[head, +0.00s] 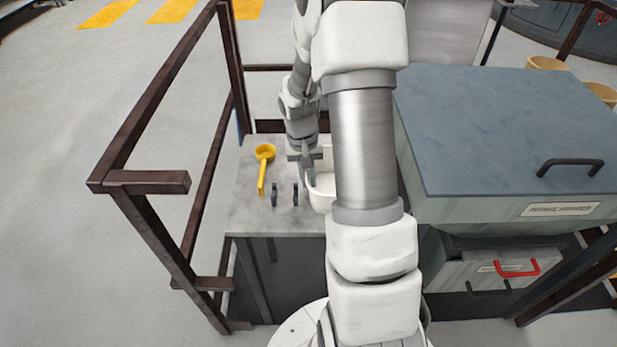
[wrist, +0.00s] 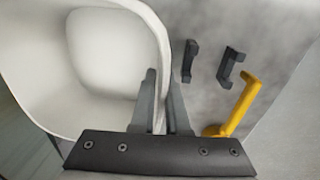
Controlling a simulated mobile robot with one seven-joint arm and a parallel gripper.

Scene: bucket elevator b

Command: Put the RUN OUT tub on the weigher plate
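A white tub (head: 321,190) stands on the grey bench top, partly hidden behind my arm in the head view. In the wrist view the tub (wrist: 105,45) fills the upper left and looks empty. No label on it is readable. My gripper (wrist: 163,88) has one finger inside the tub's wall and one outside, close together, with the rim pinched between them. In the head view my gripper (head: 306,160) is at the tub's left side. I cannot make out a weigher plate in either view.
A yellow scoop (head: 262,170) and two dark brackets (head: 285,195) lie on the bench (head: 245,215) left of the tub. A brown railing (head: 150,130) borders the left. A large grey-lidded bin (head: 500,120) stands close on the right, with a red-handled drawer (head: 516,270) below.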

